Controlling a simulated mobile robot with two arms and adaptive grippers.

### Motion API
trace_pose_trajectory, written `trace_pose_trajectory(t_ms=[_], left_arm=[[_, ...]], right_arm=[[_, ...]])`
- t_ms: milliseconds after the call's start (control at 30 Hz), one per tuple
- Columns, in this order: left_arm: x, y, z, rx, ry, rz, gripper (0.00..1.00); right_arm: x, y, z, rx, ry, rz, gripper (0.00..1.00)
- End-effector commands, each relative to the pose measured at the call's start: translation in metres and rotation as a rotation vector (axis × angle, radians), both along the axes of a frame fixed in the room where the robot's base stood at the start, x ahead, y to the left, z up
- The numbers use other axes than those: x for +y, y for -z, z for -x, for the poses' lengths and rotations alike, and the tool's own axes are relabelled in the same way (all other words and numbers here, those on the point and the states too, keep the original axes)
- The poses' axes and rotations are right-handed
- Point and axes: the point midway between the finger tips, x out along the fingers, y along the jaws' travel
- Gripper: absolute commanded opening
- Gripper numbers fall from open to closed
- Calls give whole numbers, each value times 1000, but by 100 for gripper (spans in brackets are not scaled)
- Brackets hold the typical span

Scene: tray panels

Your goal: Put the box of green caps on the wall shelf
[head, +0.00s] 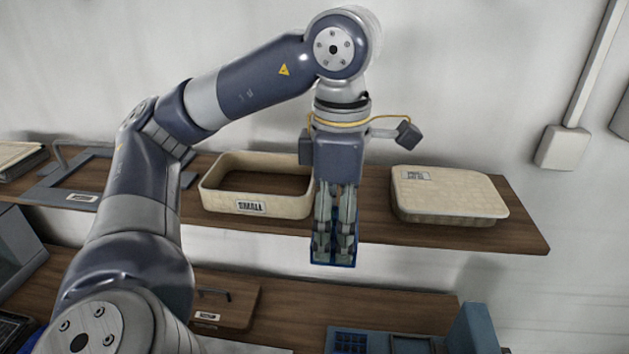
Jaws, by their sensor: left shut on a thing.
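My left gripper (334,240) points down in front of the wall shelf (519,236), a dark wooden board along the white wall. It is shut on a narrow blue box (333,265), whose lower edge and sides show around the fingers. The fingers hide most of this box, and I cannot see any green caps in it. The box overlaps the front edge of the shelf in the head view; I cannot tell whether it touches it. My right gripper is not in view.
On the shelf are a cream open tray marked SMALL (215,205), a closed cream box (450,190) and a grey frame (50,190). Bare shelf shows between tray and closed box, and at the right end. A lower wooden surface (370,300) holds blue-grey containers (476,328).

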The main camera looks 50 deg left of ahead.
Motion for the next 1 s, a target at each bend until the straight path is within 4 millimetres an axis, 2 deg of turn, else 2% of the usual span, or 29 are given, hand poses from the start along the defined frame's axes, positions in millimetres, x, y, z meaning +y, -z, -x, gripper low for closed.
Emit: trace_pose_trajectory(t_ms=[100,167,267,433,567,733,867,1000], left_arm=[[23,1,-23,8,-10,1,45],[34,3,-35,7,-8,2,45],[52,5,-55,6,-7,2,45],[77,9,-81,4,-4,1,45],[86,11,-92,1,-1,0,45],[95,12,-101,4,-3,0,45],[95,31,-99,6,1,-1,45],[95,42,-99,4,0,-3,45]], right_arm=[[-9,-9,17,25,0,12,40],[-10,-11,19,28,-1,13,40],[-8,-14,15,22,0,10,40],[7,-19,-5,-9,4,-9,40],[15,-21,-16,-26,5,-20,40],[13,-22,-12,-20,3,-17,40],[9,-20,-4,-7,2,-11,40],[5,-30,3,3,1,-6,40]])
